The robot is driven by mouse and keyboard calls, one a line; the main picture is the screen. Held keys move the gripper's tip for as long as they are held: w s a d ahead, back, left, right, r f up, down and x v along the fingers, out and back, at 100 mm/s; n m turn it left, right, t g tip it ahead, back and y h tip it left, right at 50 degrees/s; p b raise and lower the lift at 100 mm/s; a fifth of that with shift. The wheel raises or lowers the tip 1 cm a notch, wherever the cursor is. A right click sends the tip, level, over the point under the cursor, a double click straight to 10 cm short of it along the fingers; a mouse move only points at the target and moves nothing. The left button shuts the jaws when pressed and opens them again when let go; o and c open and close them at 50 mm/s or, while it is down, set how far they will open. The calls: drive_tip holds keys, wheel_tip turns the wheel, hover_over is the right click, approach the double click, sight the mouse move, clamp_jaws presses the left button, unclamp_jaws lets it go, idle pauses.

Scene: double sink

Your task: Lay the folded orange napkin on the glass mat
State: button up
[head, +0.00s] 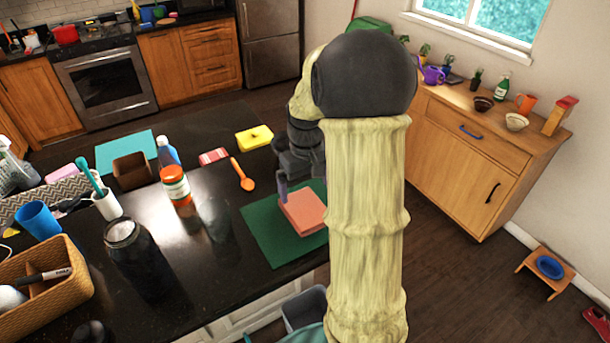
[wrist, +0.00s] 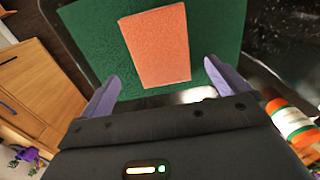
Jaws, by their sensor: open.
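The folded orange napkin (head: 303,211) shows as a flat salmon-orange rectangle on the dark green mat (head: 262,240) near the counter's right edge. In the wrist view the napkin (wrist: 157,45) lies within the green mat (wrist: 218,25), with green showing around it. I cannot tell whether this green mat is glass. My gripper (wrist: 160,72) is open, its two purple fingers apart on either side of the napkin's near end, with nothing held between them.
A teal mat (head: 125,150) lies at the counter's back left. A yellow sponge-like block (head: 254,138) is behind.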

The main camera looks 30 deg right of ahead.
wheel_tip(320, 180, up, 4)
drive_tip(key=shift+r, duration=0.1)
drive_tip(key=shift+a, duration=0.1)
idle(0.5)
drive_tip(key=s+a+f+t, duration=0.1)
drive_tip(key=s+a+f, duration=0.2)
drive_tip(key=s+a, duration=0.3)
drive_tip(key=s+a+f+t, duration=0.1)
drive_tip(key=s+a+f, duration=0.2)
drive_tip(key=s+a, duration=0.3)
drive_tip(key=shift+s+a+t, duration=0.15)
drive_tip(key=shift+a+t, duration=0.15)
drive_tip(key=shift+a, duration=0.55)
